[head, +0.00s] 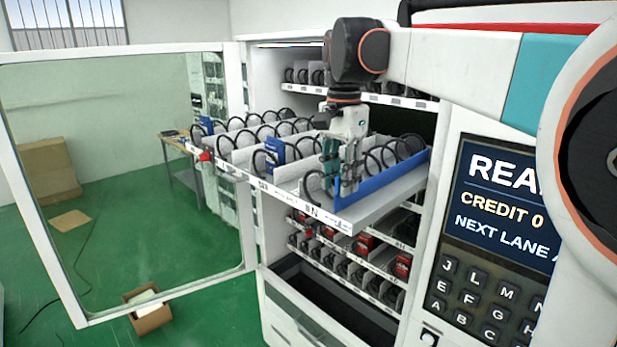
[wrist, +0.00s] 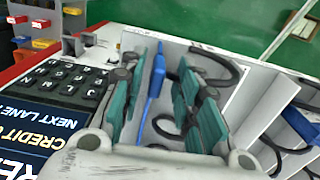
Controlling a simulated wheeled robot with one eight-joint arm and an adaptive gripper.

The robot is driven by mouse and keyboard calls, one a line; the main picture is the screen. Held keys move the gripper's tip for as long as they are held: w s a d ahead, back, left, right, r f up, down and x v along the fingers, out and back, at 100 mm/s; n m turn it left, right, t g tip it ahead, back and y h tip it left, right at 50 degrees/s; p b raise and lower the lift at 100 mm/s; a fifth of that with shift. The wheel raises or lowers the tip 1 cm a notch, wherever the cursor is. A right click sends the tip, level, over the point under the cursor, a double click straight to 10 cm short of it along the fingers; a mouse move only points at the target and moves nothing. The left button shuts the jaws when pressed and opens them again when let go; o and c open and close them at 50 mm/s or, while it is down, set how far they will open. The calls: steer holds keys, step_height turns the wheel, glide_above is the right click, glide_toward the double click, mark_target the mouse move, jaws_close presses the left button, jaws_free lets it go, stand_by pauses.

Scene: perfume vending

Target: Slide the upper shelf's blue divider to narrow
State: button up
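The upper shelf (head: 395,200) is pulled out of the vending machine as a tray. The blue divider (head: 388,180) is a thin upright panel running front to back near the tray's right side. My gripper (head: 341,172) points down over the front part of this divider. In the wrist view, the blue divider (wrist: 154,84) stands between the teal finger pads of my gripper (wrist: 160,95). The fingers are apart, with visible gaps on both sides of the divider. The fingers hide part of the divider's front end in the head view.
Black coils (head: 372,160) and white dividers fill the tray, with blue boxes (head: 275,150) in some lanes. The glass door (head: 125,180) stands open at left. The keypad panel (head: 490,230) is at right. Lower shelves hold red and dark goods (head: 363,243).

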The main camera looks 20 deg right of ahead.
step_height(320, 180, up, 12)
stand_by(0.5)
steer(key=shift+w+a+f, duration=0.1)
steer(key=shift+f, duration=0.05)
